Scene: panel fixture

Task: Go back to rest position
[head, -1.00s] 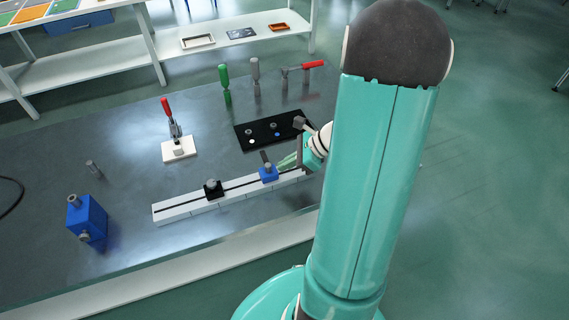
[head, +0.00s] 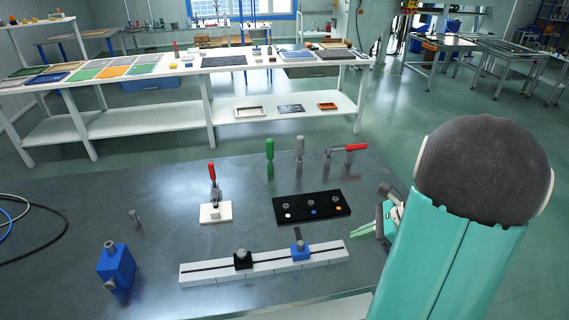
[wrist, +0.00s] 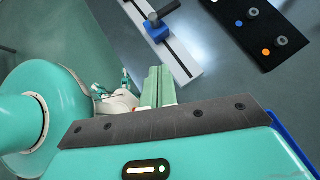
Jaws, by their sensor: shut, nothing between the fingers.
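My gripper (head: 366,232) is shut and empty, with its pale green fingers held off the right end of the white rail. In the wrist view the fingers (wrist: 157,82) press together side by side. The white rail (head: 212,272) lies on the dark table and carries a black block (head: 243,260) and a blue slider (head: 299,248) with an upright dark handle. The blue slider also shows in the wrist view (wrist: 158,30), apart from my fingers.
A black panel (head: 329,206) with coloured dots lies behind the rail. A red-handled clamp (head: 212,190), green tool (head: 270,157), grey tool (head: 300,154), red-handled tool (head: 347,149) and blue block (head: 117,268) stand on the table (head: 70,200). Open floor lies to the right.

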